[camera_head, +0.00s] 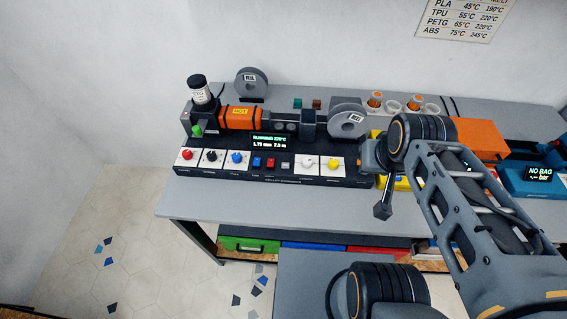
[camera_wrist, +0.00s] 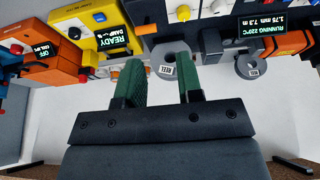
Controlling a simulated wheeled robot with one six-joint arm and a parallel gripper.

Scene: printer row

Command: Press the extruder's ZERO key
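The extruder (camera_head: 245,118) stands on the left of the bench, with a dark control panel (camera_head: 262,174) along its front. Its green display (camera_head: 270,142) reads RUNNING 220°C, 1.75 mm, 7.3 m. Between the knobs are small keys: a blue key (camera_head: 256,162), a red key (camera_head: 270,163) and a grey key (camera_head: 284,164). Their labels are too small to read, so I cannot tell which is ZERO. My gripper (camera_head: 382,208) is right of the panel, apart from it. In the wrist view my gripper's green fingers (camera_wrist: 160,75) are apart with nothing between them.
A spool (camera_head: 348,122) sits at the extruder's right end. In the wrist view, upside down, are a yellow dryer (camera_wrist: 100,35) reading READY and an orange unit (camera_wrist: 50,65) reading OFF. A blue unit (camera_head: 528,180) reads NO BAG. The bench front (camera_head: 270,205) is clear.

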